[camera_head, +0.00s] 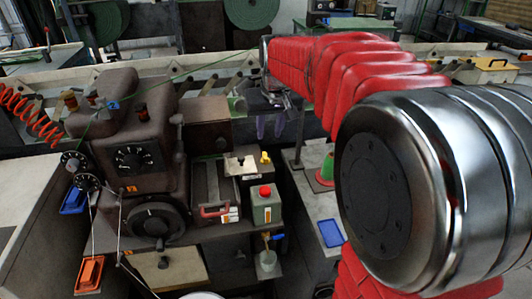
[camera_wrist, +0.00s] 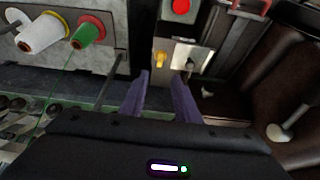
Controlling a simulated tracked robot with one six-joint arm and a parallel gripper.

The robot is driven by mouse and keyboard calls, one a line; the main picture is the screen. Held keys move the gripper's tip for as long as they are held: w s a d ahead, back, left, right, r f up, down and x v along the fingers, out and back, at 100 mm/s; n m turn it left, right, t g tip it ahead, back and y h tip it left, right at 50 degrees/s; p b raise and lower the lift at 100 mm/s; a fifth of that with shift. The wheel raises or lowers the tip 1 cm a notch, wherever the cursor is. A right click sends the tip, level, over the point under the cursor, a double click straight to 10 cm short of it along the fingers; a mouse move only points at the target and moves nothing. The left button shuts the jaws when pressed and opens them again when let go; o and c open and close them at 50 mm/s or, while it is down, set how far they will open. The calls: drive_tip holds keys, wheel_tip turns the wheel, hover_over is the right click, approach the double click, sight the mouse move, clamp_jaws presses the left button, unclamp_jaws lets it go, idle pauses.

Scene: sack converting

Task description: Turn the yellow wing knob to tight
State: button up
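The yellow wing knob (camera_head: 265,157) sits on a small pale-topped box to the right of the dark machine head. In the wrist view the yellow knob (camera_wrist: 160,59) lies just beyond the fingertips, roughly in line with the space between them. My gripper (camera_head: 269,134) has purple fingers and hangs above and behind the knob in the head view. In the wrist view my gripper (camera_wrist: 158,78) is open, with nothing between its fingers. It looks apart from the knob. I cannot read any tightness mark.
A black toggle lever (camera_wrist: 189,65) stands on a light plate beside the knob. A green box with a red button (camera_head: 265,192) is close in front. Green and white cones (camera_wrist: 88,33) stand left in the wrist view.

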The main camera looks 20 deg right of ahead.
sight(265, 155)
drive_tip(key=x, duration=1.3)
drive_tip(key=shift+c, duration=0.5)
drive_tip(key=c, duration=0.6)
